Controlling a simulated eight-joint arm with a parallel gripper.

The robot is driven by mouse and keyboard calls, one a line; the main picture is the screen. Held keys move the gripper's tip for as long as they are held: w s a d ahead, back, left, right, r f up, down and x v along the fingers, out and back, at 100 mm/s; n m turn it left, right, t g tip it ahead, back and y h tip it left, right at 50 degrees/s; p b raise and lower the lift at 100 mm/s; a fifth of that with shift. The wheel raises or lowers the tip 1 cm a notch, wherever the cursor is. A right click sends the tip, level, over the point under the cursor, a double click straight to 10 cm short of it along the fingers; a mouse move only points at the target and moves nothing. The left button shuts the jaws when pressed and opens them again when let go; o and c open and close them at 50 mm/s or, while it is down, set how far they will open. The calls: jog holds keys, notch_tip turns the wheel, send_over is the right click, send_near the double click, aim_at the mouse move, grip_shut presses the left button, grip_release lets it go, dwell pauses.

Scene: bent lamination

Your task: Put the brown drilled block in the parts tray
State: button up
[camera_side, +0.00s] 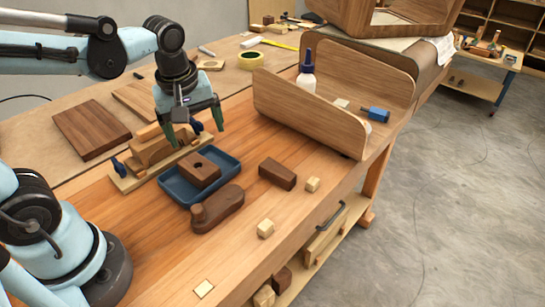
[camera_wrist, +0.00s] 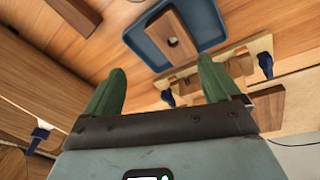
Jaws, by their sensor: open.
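The brown drilled block (camera_side: 200,168), a dark wooden block with a round hole in its top, sits inside the blue parts tray (camera_side: 228,163). In the wrist view the block (camera_wrist: 172,37) also lies within the blue tray (camera_wrist: 207,22), which is cut off by the top edge. My gripper (camera_side: 195,133) is above the tray's far side, its green fingers spread apart and empty. In the wrist view my gripper (camera_wrist: 161,68) has clear space between its fingers, and the block is apart from them.
A wooden jig (camera_side: 155,150) with blue clamps stands left of the tray. A dark rounded piece with a peg (camera_side: 217,208) is in front. A dark plain block (camera_side: 278,174) and small pale blocks (camera_side: 265,228) lie rightward. A bent wooden form (camera_side: 310,115) stands behind with a glue bottle (camera_side: 306,78).

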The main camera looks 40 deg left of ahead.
jog(key=d+m+t, duration=0.1)
jog(key=m, duration=0.3)
jog(key=m+t+h, duration=0.1)
jog(key=m+t, duration=0.1)
jog(key=m, duration=0.2)
jog(key=d+m+t, duration=0.1)
jog(key=m+t, duration=0.1)
jog(key=m, duration=0.3)
jog(key=shift+s+d+r, duration=0.3)
jog(key=shift+s, duration=0.05)
jog(key=shift+c, duration=0.5)
